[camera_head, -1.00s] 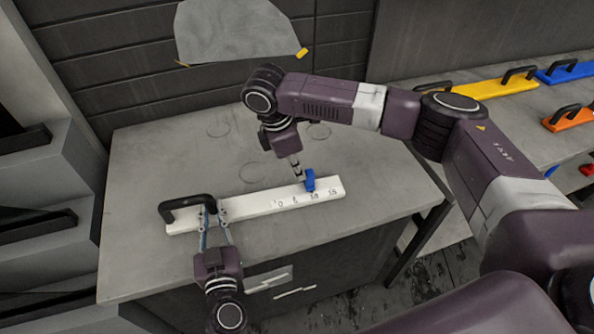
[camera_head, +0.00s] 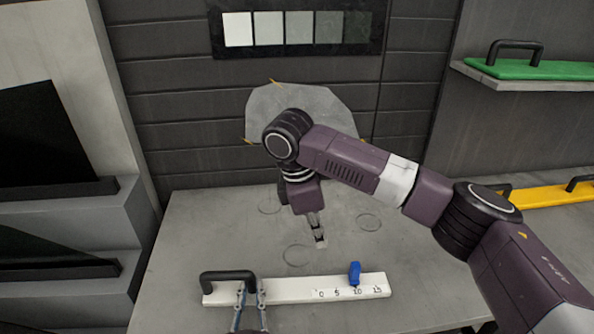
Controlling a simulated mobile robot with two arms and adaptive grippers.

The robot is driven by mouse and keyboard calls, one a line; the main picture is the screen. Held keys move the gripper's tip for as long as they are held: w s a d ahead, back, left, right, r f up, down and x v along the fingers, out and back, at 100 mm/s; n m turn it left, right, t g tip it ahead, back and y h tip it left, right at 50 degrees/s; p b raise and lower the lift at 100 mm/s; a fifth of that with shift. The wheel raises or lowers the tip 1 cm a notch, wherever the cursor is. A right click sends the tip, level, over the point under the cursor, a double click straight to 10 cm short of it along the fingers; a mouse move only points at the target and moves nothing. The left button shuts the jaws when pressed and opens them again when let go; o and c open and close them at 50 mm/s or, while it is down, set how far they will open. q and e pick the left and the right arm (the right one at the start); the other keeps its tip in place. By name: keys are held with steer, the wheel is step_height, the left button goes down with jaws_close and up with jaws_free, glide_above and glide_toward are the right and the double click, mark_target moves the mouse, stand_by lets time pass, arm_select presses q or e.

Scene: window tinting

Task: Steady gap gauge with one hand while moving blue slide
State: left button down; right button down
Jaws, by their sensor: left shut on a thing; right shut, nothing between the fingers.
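The gap gauge is a white bar (camera_head: 288,291) with a black handle (camera_head: 228,274) at its left end and the numbers 0, 5, 10 and 15 on its front. The blue slide (camera_head: 354,273) stands on the bar at about the 10 mark.
The grey table (camera_head: 200,235) is mostly clear around the gauge, with faint rings on its top. A grey sheet (camera_head: 340,105) hangs on the back wall below a row of tint samples (camera_head: 298,28). A yellow tool (camera_head: 545,195) and a green tool (camera_head: 525,68) lie at the right.

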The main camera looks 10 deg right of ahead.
arm_select(q)
steer(key=shift+r, duration=0.2)
steer(key=c, duration=1.2)
jaws_free()
steer(key=shift+f, duration=0.15)
steer(key=shift+s, duration=0.1)
steer(key=shift+s+a, duration=0.15)
steer(key=shift+s, duration=2.8)
